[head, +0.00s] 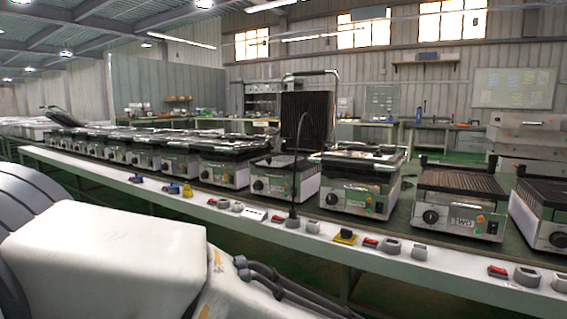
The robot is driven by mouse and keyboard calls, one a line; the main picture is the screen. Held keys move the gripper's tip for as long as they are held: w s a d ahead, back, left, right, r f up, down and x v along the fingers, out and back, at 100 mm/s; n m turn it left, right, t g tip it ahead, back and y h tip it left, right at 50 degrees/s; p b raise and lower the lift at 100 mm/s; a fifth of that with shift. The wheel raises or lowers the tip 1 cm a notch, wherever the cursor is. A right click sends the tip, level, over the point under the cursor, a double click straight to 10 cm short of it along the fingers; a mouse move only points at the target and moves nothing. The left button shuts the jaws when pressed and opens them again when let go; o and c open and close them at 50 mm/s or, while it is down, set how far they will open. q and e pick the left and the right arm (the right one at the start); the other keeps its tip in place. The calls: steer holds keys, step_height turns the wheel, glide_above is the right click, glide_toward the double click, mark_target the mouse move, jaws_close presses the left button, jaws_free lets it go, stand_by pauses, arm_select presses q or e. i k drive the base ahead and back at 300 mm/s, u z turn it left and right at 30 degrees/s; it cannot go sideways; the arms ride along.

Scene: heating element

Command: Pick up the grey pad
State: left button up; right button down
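I cannot tell for sure which thing is the grey pad. Several small grey pieces sit along the white front ledge of the long bench, such as a grey piece (391,246) near the middle and a larger grey piece (526,277) at the right. A smaller grey piece (223,203) lies further left. They are too small to make out in detail. Neither of my grippers is in view. Only a white part of my own body and dark cables show at the lower left.
Contact grills stand in a row on the green bench (400,218), including a grill with an open ribbed plate (462,203) and one with its lid raised (307,120). A yellow-and-black switch (345,237) and red switches (370,242) share the ledge. Workbenches stand behind.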

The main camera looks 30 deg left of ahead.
mark_target(281, 161)
steer(key=u, duration=0.7)
steer(key=i, duration=0.85)
steer(key=u, duration=0.35)
